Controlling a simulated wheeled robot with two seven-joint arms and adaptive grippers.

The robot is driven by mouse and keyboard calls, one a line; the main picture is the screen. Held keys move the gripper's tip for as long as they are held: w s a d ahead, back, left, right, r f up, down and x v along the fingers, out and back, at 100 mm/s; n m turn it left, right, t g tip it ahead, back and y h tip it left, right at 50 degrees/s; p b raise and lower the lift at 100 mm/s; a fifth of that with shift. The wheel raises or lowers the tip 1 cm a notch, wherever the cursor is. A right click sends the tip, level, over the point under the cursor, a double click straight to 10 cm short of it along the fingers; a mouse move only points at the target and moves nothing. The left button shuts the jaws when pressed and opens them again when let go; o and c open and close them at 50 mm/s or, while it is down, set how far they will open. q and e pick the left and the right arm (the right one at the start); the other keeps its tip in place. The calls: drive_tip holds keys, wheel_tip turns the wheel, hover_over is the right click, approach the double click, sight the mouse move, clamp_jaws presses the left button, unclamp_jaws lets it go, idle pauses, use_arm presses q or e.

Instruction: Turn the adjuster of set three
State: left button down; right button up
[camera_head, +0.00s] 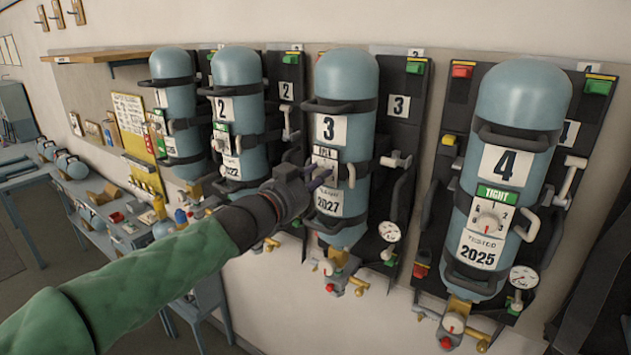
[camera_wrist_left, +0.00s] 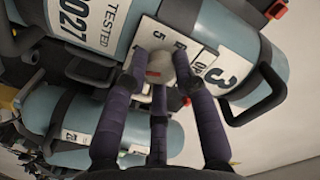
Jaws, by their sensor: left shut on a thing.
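Set three is a blue-grey cylinder (camera_head: 347,78) with a "3" label, upright on a dark backplate in the middle of the head view. In the left wrist view the same cylinder (camera_wrist_left: 222,28) lies slanted across the top. Its adjuster (camera_wrist_left: 160,66) is a pale round knob on a white numbered dial plate. My left gripper (camera_head: 322,180) reaches it from the left; in the wrist view its dark purple fingers (camera_wrist_left: 162,72) are shut around the knob. The gripper hides most of the dial in the head view. My right gripper is in neither view.
Set four (camera_head: 520,95), with a green "TIGHT" tag, hangs to the right. Set two (camera_head: 237,70) and another set (camera_head: 173,68) hang to the left. Handles, hoses and gauges (camera_head: 389,231) stick out around the cylinders. A cluttered workbench (camera_head: 150,240) stands at left.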

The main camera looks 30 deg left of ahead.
use_arm(q)
drive_tip(key=shift+m+b, duration=0.4)
drive_tip(key=shift+m, duration=1.2)
drive_tip(key=c, duration=1)
unclamp_jaws()
drive_tip(key=shift+s+m, duration=0.1)
drive_tip(key=shift+m, duration=0.2)
drive_tip(key=s, duration=0.8)
drive_tip(key=s+a, duration=0.1)
drive_tip(key=s, duration=0.2)
drive_tip(key=shift+s, duration=0.4)
